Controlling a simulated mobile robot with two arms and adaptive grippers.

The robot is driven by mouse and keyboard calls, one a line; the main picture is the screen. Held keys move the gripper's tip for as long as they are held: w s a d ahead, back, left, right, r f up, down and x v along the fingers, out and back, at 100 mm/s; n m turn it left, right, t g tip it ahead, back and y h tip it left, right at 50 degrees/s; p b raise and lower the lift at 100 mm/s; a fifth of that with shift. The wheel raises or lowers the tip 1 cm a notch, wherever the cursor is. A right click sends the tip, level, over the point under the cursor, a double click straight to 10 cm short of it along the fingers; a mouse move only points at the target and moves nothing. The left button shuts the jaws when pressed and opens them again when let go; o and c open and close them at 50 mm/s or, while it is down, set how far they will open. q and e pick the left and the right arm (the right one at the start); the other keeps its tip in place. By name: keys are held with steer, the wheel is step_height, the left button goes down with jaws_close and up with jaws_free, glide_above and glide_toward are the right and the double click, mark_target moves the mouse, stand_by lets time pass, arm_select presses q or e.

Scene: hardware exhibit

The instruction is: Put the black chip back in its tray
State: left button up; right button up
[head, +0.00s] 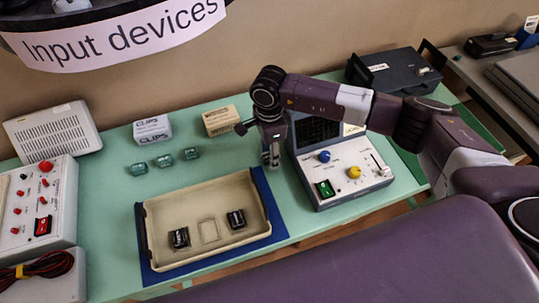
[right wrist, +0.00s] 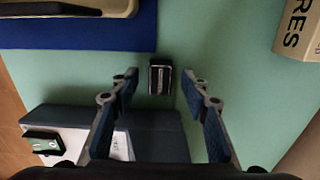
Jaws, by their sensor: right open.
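A small black chip (right wrist: 160,77) lies on the green table, outside the tray, beside the blue mat (right wrist: 80,37). In the head view my gripper hides it or it cannot be made out. The beige tray (head: 153,232) sits on the blue mat; two other black chips (head: 179,238) (head: 236,219) stand in it, with an empty square outline (head: 209,230) between them. My right gripper (head: 270,160) points down right of the tray. In the right wrist view my right gripper (right wrist: 160,82) is open and empty, its fingers on either side of the chip's line. My left gripper is not in view.
A console with blue and yellow knobs (head: 339,178) stands close to the right of my right gripper. Several teal blocks (head: 164,160), a CLIPS box (head: 152,130) and a tan box (head: 219,121) stand behind the tray. A red-button panel (head: 38,205) is at left.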

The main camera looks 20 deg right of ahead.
jaws_close()
stand_by(0.3)
